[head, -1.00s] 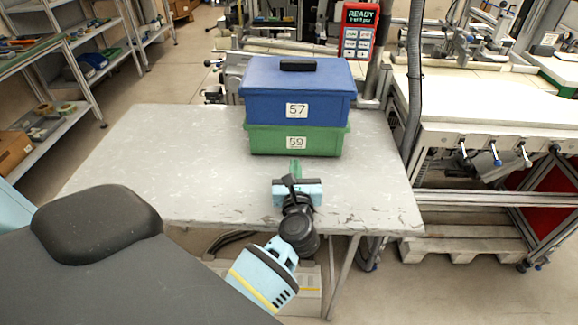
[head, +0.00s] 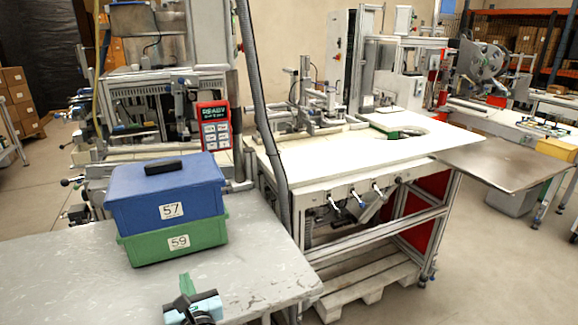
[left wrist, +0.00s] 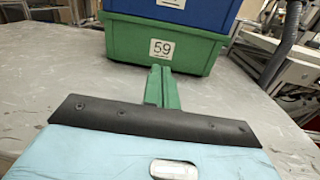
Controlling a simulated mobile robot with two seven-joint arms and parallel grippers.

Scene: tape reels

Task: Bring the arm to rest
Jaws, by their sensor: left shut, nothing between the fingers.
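My left gripper (head: 186,284) is at the bottom of the head view, over the front part of the grey table. Its green fingers are closed together with nothing between them. In the left wrist view the shut fingers (left wrist: 161,87) point toward the green box (left wrist: 130,42), apart from it. My right gripper is in neither view.
A blue box (head: 190,186) labelled 57 sits on the green box (head: 150,247) labelled 59, on the grey table (head: 60,285). A white workbench (head: 330,160) stands to the right, with a grey hose between. A red panel reader (head: 214,128) stands behind the boxes.

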